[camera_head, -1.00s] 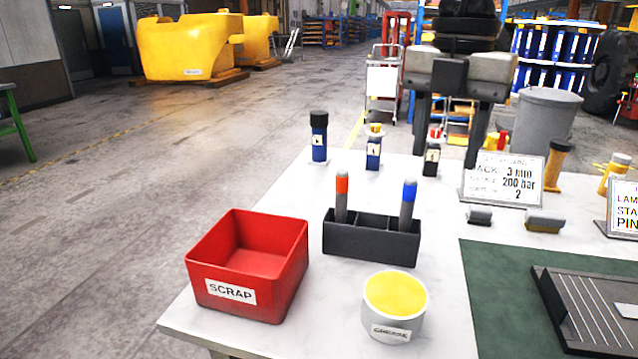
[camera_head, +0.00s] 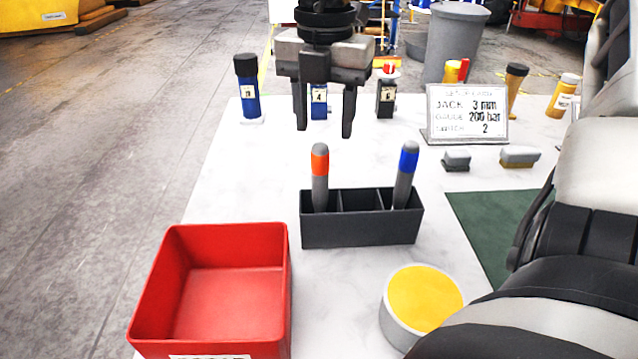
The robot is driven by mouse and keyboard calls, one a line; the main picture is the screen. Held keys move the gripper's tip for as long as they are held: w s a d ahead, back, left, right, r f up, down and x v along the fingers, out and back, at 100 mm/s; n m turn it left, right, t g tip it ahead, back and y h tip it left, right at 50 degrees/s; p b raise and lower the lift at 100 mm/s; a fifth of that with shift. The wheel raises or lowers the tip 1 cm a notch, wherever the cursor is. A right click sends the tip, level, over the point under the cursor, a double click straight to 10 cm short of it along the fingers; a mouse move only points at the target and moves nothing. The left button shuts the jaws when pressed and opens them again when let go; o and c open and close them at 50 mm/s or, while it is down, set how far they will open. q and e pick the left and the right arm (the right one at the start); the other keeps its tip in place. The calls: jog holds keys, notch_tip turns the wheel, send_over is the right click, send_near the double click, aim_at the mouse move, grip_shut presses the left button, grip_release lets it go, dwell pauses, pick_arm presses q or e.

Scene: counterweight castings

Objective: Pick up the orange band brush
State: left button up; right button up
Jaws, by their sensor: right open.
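The orange band brush (camera_head: 320,178) stands upright in the left compartment of a black holder (camera_head: 360,232). It has a grey body with an orange band near its rounded top. A similar brush with a blue band (camera_head: 405,175) stands in the right compartment; the middle one looks empty. My right gripper (camera_head: 324,130) points down with its fingers apart and nothing between them. In the picture its fingertips are just above the orange band brush's top, apart from it, and it seems farther back. My left gripper is not in view.
A red bin (camera_head: 275,290) stands front left, and a grey tin with a yellow top (camera_head: 425,298) front right. Behind are blue and dark cylinders (camera_head: 247,88), a sign (camera_head: 467,115) and two small blocks (camera_head: 518,157). My right arm covers the right side.

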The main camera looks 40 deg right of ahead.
aim_at(320, 145)
jog(key=f, duration=0.3)
jog(key=f+p, duration=0.1)
jog(key=f, duration=0.1)
jog(key=shift+s+a+f, duration=0.15)
jog(key=shift+a+f, duration=0.15)
jog(key=shift+a, duration=0.1)
jog(key=shift+f, duration=0.5)
grip_shut()
